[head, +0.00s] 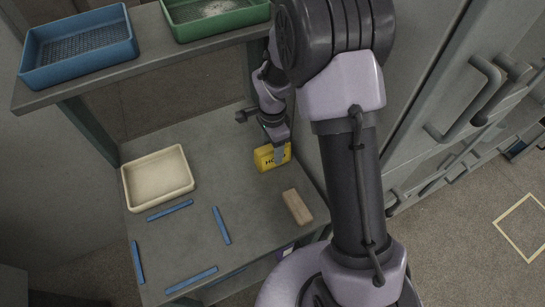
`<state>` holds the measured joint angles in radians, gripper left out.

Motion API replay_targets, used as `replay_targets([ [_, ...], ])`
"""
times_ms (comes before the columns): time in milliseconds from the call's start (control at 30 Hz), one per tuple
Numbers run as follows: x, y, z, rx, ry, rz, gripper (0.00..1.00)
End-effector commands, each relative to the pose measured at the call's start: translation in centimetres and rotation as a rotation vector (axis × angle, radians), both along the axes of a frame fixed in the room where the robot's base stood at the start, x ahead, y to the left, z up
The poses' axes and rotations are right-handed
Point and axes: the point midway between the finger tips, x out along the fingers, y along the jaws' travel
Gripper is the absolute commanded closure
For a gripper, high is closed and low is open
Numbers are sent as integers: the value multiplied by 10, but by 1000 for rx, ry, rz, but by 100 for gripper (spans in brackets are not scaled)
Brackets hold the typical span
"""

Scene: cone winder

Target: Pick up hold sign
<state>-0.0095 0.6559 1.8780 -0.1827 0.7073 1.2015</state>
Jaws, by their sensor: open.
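The hold sign (264,161) is a small yellow block with dark lettering, partly readable as "HO". It stands on the grey table toward the right, near the cabinet side. My gripper (279,153) is open and reaches down from above at the sign's right part, with a finger in front of its face. The finger hides some of the lettering. I cannot tell whether the fingers touch the sign.
A cream tray (184,186) sits at the table's left. A wooden block (297,207) lies in front of the sign. Blue strips (221,225) lie on the front left tabletop. A shelf above holds a blue tray (127,52) and a green tray (180,36). Grey cabinets with handles (470,92) stand right.

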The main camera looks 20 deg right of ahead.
Motion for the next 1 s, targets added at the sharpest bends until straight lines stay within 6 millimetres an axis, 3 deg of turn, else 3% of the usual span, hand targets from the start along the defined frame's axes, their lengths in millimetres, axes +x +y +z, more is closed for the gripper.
replay_targets([
  [133,0,0,2,0,-1,0,42],
  [433,0,0,3,0,-1,0,100],
  [767,0,2,8,0,-2,1,100],
  [1000,0,4,47,0,-5,0,100],
])
